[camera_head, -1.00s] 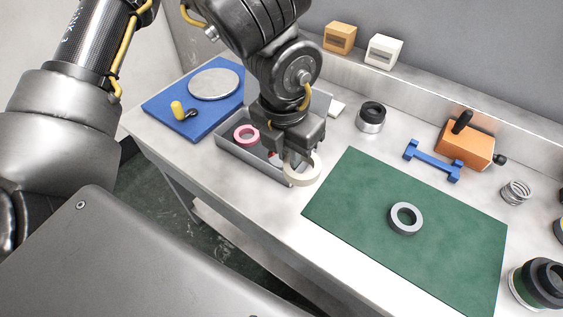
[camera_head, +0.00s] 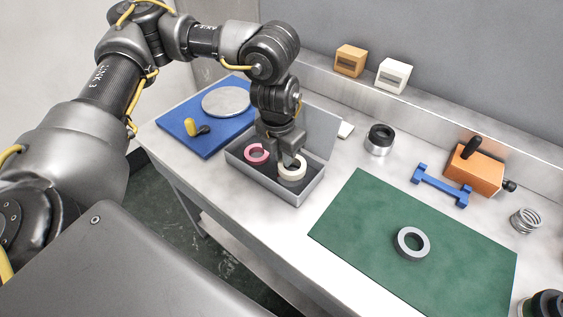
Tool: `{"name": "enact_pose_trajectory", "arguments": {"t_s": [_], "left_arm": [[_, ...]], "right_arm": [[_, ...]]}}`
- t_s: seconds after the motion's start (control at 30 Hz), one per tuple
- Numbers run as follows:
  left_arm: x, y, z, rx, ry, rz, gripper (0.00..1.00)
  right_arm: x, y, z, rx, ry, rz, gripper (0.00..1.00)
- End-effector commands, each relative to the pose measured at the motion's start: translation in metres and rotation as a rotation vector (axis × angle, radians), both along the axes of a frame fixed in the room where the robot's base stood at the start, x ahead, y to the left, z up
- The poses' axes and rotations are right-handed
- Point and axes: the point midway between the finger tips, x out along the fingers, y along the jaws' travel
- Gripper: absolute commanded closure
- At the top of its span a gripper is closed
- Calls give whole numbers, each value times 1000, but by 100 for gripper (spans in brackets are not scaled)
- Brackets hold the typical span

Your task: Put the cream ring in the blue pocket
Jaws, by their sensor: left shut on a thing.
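The cream ring (camera_head: 293,179) is held by my left gripper (camera_head: 290,162), which is shut on it. The ring is over or inside the right part of an open grey case (camera_head: 310,188); I cannot tell whether it touches the floor of the case. A pink ring (camera_head: 257,154) lies in the left part of the case, left of my gripper. I cannot make out a blue pocket; the gripper and ring cover part of the case's inside. My right gripper is not in view.
A green mat (camera_head: 365,235) with a grey ring (camera_head: 411,244) lies right of the case. A blue board (camera_head: 215,140) with a metal disc (camera_head: 226,102) is at the left. A black-and-silver cylinder (camera_head: 378,140), blue bar (camera_head: 440,186) and orange block (camera_head: 474,171) stand behind the mat.

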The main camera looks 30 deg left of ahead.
Motion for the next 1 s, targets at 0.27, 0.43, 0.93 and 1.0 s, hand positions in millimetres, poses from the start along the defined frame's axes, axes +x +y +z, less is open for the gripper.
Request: {"name": "enact_pose_trajectory", "arguments": {"t_s": [0.27,0.43,0.93,1.0], "left_arm": [[6,6,-19,-1,3,2,100],[6,6,-38,0,1,1,100],[6,6,-42,1,-1,0,75],[6,6,-42,1,-1,0,66]], "right_arm": [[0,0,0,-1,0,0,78],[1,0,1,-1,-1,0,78],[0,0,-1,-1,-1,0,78],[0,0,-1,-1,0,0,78]]}}
